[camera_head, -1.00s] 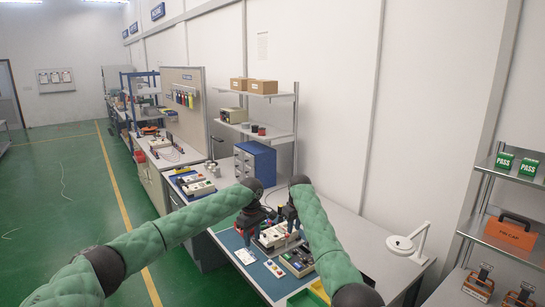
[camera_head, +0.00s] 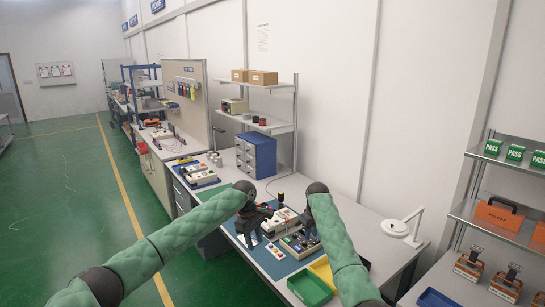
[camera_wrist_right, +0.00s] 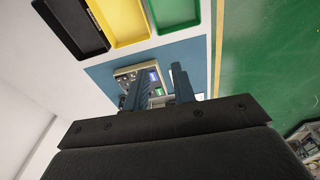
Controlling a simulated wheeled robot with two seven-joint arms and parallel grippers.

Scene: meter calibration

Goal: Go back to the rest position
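My left gripper (camera_head: 250,238) hangs over the near bench beside a white meter (camera_head: 282,220); its fingers are dark and too small to tell open from shut. My right gripper (camera_head: 306,222) is just right of it, above a grey instrument box (camera_head: 300,243). In the right wrist view my right gripper (camera_wrist_right: 158,70) has its two fingers apart with nothing held between them. A grey instrument with a small screen (camera_wrist_right: 126,74) lies beyond the fingers, partly hidden by them.
A green bin (camera_head: 309,289) and a yellow bin (camera_head: 322,270) sit at the bench's near side. A blue drawer cabinet (camera_head: 256,155) stands at the back, a white lamp (camera_head: 396,228) at the right. Shelves with PASS boxes and an orange case (camera_head: 497,220) are far right. Green floor is clear left.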

